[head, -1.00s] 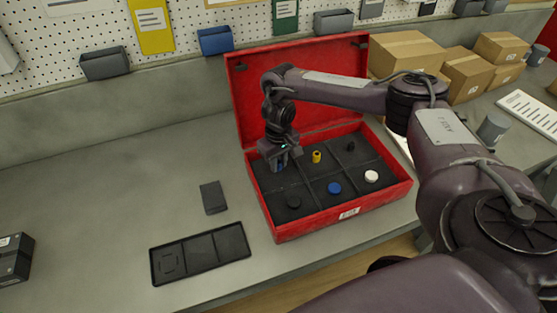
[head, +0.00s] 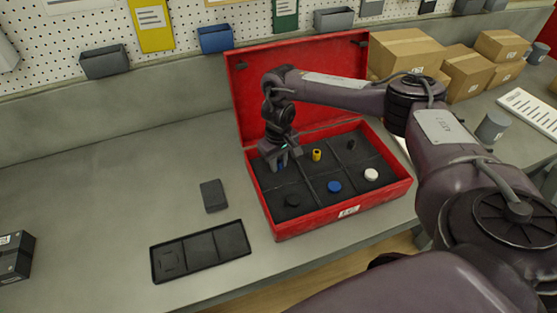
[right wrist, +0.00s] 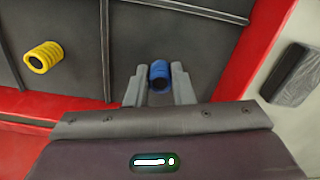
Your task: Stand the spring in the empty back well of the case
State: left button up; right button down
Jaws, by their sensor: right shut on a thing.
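The red case (head: 320,228) stands open on the bench, its inside split into several dark wells. My right gripper (head: 277,166) is over the back left well, pointing down. In the right wrist view it (right wrist: 159,88) is shut on a small blue ribbed spring (right wrist: 159,75), held between the fingertips. The spring looks upright, but I cannot tell whether its bottom touches the well floor. A yellow ribbed piece (head: 316,155) stands in the back middle well and also shows in the wrist view (right wrist: 43,57). My left gripper is out of view.
Other wells hold a black piece (head: 351,145), a black disc (head: 292,200), a blue cap (head: 334,186) and a white cap (head: 371,174). The raised red lid (head: 300,60) is behind my arm. A black tray (head: 201,251) and a dark block (head: 213,195) lie left on the bench.

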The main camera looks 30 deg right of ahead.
jog(key=shift+f, duration=0.3)
dwell(0.6)
jog(key=c, duration=1.2)
grip_release()
jog(key=shift+o, duration=0.2)
jog(key=shift+r, duration=0.6)
notch_tip(320, 180, up, 6)
jog(key=shift+w, duration=0.1)
jog(key=shift+r, duration=0.4)
